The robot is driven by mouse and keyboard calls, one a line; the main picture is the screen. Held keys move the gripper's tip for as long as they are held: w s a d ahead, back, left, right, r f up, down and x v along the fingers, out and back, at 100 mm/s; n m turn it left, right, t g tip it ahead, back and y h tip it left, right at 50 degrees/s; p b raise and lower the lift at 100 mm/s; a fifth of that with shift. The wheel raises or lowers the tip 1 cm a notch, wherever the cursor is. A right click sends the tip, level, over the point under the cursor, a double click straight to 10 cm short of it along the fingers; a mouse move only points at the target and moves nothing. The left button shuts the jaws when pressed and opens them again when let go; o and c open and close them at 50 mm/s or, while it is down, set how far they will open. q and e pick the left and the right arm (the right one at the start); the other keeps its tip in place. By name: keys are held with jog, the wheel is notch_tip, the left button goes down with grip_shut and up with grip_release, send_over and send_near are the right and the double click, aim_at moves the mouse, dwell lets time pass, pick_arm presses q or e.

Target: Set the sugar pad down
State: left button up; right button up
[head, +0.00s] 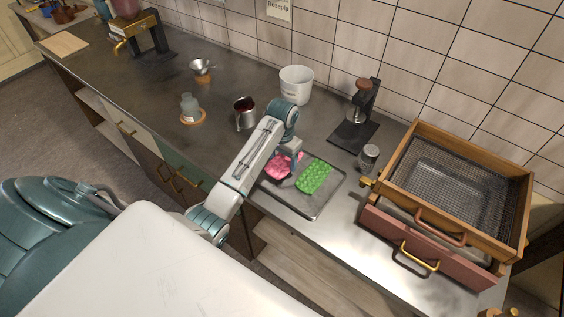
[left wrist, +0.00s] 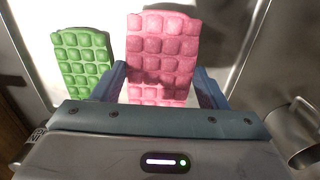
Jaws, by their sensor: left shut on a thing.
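A pink studded pad (head: 281,166) is at the left part of a metal tray (head: 322,207) on the counter. A green studded pad (head: 314,177) lies on the tray to its right. My left gripper (head: 295,158) is at the pink pad and partly covers it. In the left wrist view my left gripper's blue fingers (left wrist: 160,88) are shut on the pink pad (left wrist: 161,48), one on each side. The green pad (left wrist: 84,58) is beside it, apart from the fingers. I cannot tell whether the pink pad touches the tray. My right gripper is not in view.
A small jar (head: 369,157) and a wooden frame with mesh (head: 456,190) are right of the tray. The tray's front right is bare.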

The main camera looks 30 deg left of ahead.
aim_at(282, 163)
pick_arm(q)
notch_tip(282, 163, down, 2)
jog(key=shift+s+f+p, duration=0.1)
jog(key=shift+f+p, duration=0.05)
jog(key=shift+p, duration=0.3)
jog(key=shift+f, duration=0.2)
jog(key=o, duration=1.1)
jog(key=shift+f, duration=0.15)
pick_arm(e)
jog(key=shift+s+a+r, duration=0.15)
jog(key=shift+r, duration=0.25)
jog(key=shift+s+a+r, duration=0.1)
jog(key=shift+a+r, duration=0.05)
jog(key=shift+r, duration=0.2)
